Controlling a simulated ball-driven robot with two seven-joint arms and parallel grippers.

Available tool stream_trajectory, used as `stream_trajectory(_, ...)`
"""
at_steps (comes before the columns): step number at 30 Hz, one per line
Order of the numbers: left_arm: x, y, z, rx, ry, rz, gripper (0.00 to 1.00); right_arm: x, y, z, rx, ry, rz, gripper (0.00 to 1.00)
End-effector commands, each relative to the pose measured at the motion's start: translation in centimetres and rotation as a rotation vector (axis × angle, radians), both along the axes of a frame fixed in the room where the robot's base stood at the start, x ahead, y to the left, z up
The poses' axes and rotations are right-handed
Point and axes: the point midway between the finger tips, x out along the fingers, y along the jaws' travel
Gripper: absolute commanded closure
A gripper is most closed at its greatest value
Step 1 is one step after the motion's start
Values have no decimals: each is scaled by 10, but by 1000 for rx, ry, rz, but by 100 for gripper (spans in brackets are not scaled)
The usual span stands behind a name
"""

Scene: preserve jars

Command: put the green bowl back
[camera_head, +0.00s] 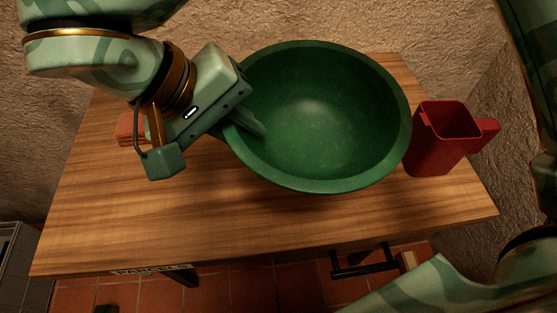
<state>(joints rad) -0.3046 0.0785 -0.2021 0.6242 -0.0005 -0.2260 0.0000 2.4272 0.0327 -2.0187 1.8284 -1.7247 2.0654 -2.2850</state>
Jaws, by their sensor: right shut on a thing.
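The large green bowl (320,115) is in the middle of the head view, over the wooden table (200,220). It is upright or nearly so, and its inside looks empty. The other finger is mostly hidden by the rim and the gripper body. I cannot tell whether the bowl's base touches the table.
A red square jug (437,140) stands close to the bowl's right side, its handle to the right. The table's front left is clear. A rough wall (300,20) rises behind the table.

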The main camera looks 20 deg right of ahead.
Motion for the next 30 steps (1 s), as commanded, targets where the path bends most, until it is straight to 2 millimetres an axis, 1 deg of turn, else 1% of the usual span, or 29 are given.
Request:
stream_trajectory(1,-3,1,-8,1,11,-2,19,1,0,-16,-1,10,2,100)
stream_trajectory(2,-4,2,-11,3,15,-3,19,1,0,-23,-1,11,2,100)
stream_trajectory(3,0,8,-13,11,13,-14,19,1,0,-31,-1,13,1,100)
stream_trajectory(5,5,15,-16,21,11,-28,19,1,-1,-40,-1,11,1,100)
stream_trajectory(8,7,17,-19,25,15,-40,19,1,-1,-51,-1,8,2,100)
stream_trajectory(12,9,21,-26,32,25,-61,19,1,-1,-74,-2,10,2,100)
stream_trajectory(14,10,21,-26,32,24,-64,19,0,-1,-82,-1,8,2,100)
stream_trajectory(16,11,21,-25,33,25,-66,19,0,-1,-86,0,6,1,100)
stream_trajectory(23,12,21,-25,33,24,-66,19,0,-1,-85,0,2,1,100)
stream_trajectory(24,12,21,-25,33,24,-66,19,0,-1,-85,0,2,1,74)
stream_trajectory(25,12,21,-25,33,24,-66,19,0,-1,-85,0,2,1,66)
stream_trajectory(26,12,21,-25,33,24,-65,19,0,-1,-85,0,2,1,63)
stream_trajectory(30,11,20,-25,33,24,-65,19,0,-1,-85,0,3,1,63)
